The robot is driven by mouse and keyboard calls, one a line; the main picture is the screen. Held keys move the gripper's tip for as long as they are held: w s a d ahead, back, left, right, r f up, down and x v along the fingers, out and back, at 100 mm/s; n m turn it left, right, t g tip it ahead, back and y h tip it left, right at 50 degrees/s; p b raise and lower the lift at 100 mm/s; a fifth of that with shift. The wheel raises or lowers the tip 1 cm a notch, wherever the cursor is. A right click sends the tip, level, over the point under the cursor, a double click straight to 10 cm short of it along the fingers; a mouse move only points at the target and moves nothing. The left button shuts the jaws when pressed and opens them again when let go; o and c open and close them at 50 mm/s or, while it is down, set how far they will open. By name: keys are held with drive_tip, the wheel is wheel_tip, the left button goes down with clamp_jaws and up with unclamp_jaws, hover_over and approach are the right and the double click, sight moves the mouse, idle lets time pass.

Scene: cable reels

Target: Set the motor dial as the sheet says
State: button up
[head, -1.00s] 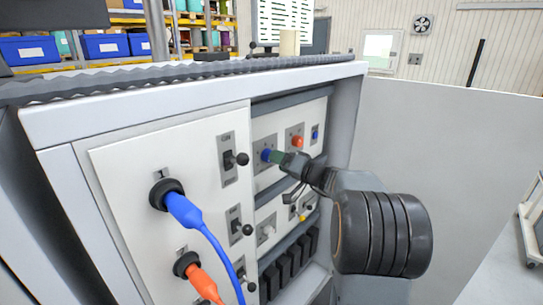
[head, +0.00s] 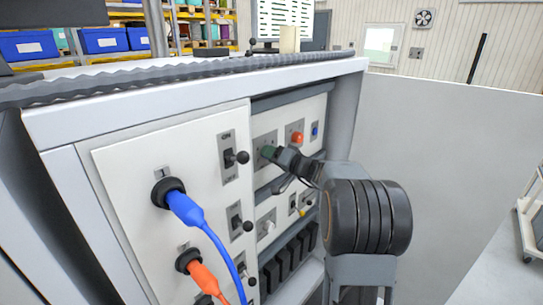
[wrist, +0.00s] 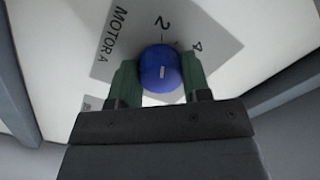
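The blue motor dial (wrist: 160,70) sits on a grey plate (wrist: 105,45) marked MOTOR A, with the numbers 2 and 4 visible in the wrist view. A small pale mark shows on the dial's face; I cannot tell which number it points to. My gripper (wrist: 160,82) has its green fingertips on both sides of the dial, and they appear to touch it. In the head view my gripper (head: 269,153) reaches the upper panel and hides the dial. A white board (head: 283,18) with dark lines stands behind the cabinet; its text is too small to read.
An orange-red knob (head: 297,138) and a small blue button (head: 315,131) are right of the dial. Black-knobbed levers (head: 240,157) and a blue plug (head: 185,208) with its cable are on the left panel. A white knob (head: 266,228) is below.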

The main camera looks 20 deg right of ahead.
drive_tip(key=c, duration=0.4)
drive_tip(key=shift+f+b, duration=0.1)
drive_tip(key=shift+b, duration=0.3)
drive_tip(key=shift+a+r+m+t+h+b, duration=0.15)
drive_tip(key=shift+m+b, duration=1.1)
drive_tip(key=shift+m, duration=1.8)
drive_tip(key=shift+d+r+m+t+h+b, duration=0.15)
drive_tip(key=shift+m+b, duration=1.15)
drive_tip(key=shift+m, duration=1.7)
drive_tip(key=shift+a+m+t+b, duration=0.15)
drive_tip(key=shift+m+b, duration=1.1)
drive_tip(key=shift+m, duration=1.8)
